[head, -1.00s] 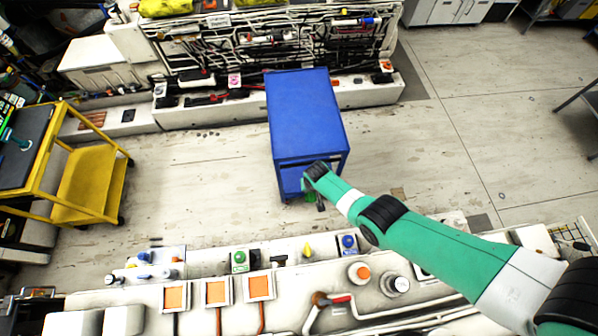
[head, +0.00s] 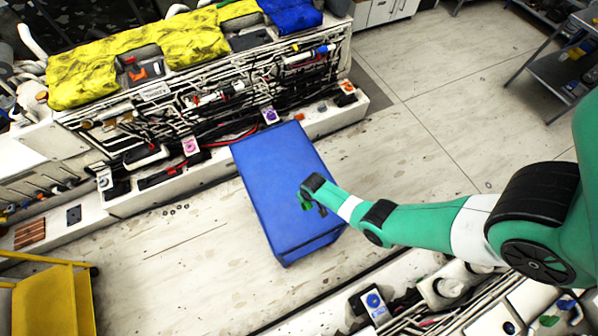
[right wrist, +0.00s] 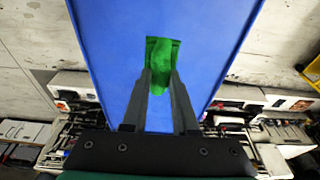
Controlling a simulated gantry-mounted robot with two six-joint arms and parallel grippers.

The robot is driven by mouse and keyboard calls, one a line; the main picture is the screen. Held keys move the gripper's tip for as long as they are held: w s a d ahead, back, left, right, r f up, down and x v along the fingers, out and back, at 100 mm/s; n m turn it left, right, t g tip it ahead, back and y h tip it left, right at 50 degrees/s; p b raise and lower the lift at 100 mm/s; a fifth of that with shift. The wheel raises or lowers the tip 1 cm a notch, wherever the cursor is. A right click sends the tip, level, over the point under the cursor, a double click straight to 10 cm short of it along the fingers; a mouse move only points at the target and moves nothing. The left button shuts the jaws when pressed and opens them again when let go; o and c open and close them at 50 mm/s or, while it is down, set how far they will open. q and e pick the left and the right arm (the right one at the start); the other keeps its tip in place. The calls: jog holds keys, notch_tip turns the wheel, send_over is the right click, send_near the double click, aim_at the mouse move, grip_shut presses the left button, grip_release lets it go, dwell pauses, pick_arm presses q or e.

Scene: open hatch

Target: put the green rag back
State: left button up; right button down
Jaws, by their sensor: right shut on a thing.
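The green rag (right wrist: 160,62) is pinched between the fingertips of my right gripper (right wrist: 160,80) in the right wrist view. In the head view my right gripper (head: 308,200) is over the blue cart (head: 275,175), with a bit of green rag (head: 304,199) showing at its tip. In the right wrist view the blue surface fills the background behind the rag. I cannot tell whether the rag touches the cart's top. My left gripper is in neither view.
A long machine with pipes (head: 200,95) and yellow covers (head: 190,40) stands behind the cart. A yellow cart (head: 55,300) is at the lower left. More white machinery (head: 450,285) lies at the bottom right. Open floor (head: 440,115) is to the right.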

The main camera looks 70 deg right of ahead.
aim_at(309, 207)
jog(key=shift+s+a, duration=0.15)
jog(key=shift+s, duration=0.05)
jog(key=shift+f, duration=0.15)
jog(key=b+x, duration=0.4)
jog(key=s+a+b+x, duration=0.1)
jog(key=b+x, duration=0.3)
jog(key=b, duration=0.1)
jog(key=s+b+x, duration=0.1)
jog(key=b+x, duration=0.3)
jog(key=x, duration=0.1)
jog(key=shift+a+f, duration=0.3)
jog(key=shift+a, duration=0.05)
jog(key=shift+f+b, duration=0.3)
jog(key=shift+b, duration=0.15)
dwell(0.7)
jog(key=c, duration=0.6)
grip_release()
jog(key=shift+r, duration=0.1)
jog(key=p+v, duration=1.1)
jog(key=p, duration=0.1)
jog(key=shift+r, duration=0.4)
jog(key=shift+f, duration=0.1)
